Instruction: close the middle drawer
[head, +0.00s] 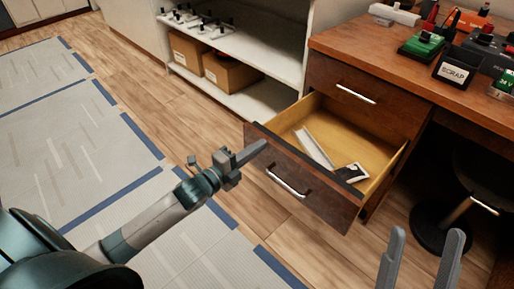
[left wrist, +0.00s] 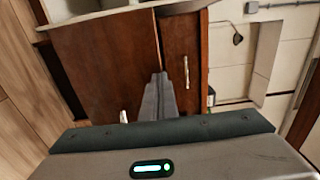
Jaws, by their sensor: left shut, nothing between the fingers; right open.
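The middle drawer (head: 310,186) of the wooden desk is pulled out, with its dark brown front and silver handle (head: 287,184) facing me. Its pale interior holds a long white piece (head: 314,146) and a black-and-white item (head: 351,172). My left gripper (head: 262,147) is shut and empty, its fingertips at the left end of the drawer front; I cannot tell whether they touch. In the left wrist view the shut fingers (left wrist: 157,88) point at brown wood panels. My right gripper (head: 427,236) is open and empty at the lower right, apart from the drawer.
The closed top drawer (head: 342,88) sits above, under a desktop (head: 405,62) bearing several devices and a SCRAP sign (head: 453,72). A white shelf (head: 250,103) with cardboard boxes (head: 230,75) stands left. A dark stool (head: 470,205) is at right. The floor mat (head: 60,110) is clear.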

